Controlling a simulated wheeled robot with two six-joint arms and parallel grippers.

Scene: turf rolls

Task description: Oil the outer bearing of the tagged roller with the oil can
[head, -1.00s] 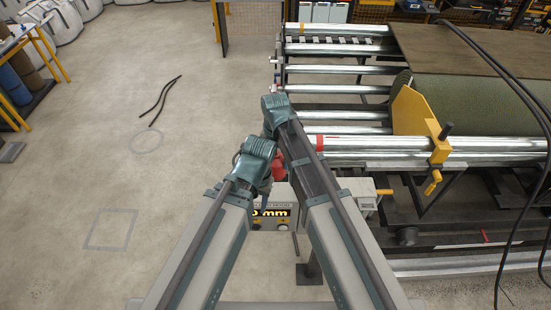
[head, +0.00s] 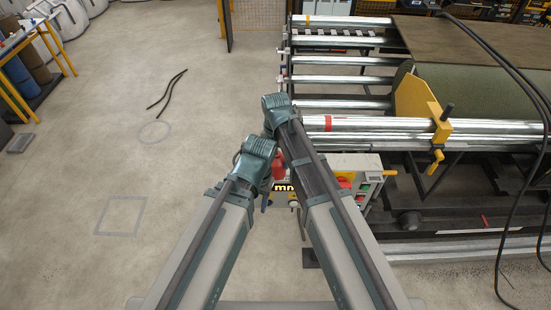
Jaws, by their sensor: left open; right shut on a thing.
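A small part of a red thing (head: 279,168), which looks like the oil can, shows between my two wrists; most of it is hidden. My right gripper (head: 277,158) is shut on it, with its fingers mostly hidden behind my arms. My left gripper (head: 264,198) is open and points down just left of and below the red thing. The near steel roller (head: 375,124) carries a red band (head: 328,123) near its left end. The far roller has an orange mark (head: 306,20). I cannot make out a tag, and the near roller's left end is hidden by my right arm.
A yellow bracket (head: 414,97) with a crank stands over the near roller, beside the green turf (head: 470,105). A grey control box (head: 357,170) sits under the roller, partly behind my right arm. Black hoses hang at the right.

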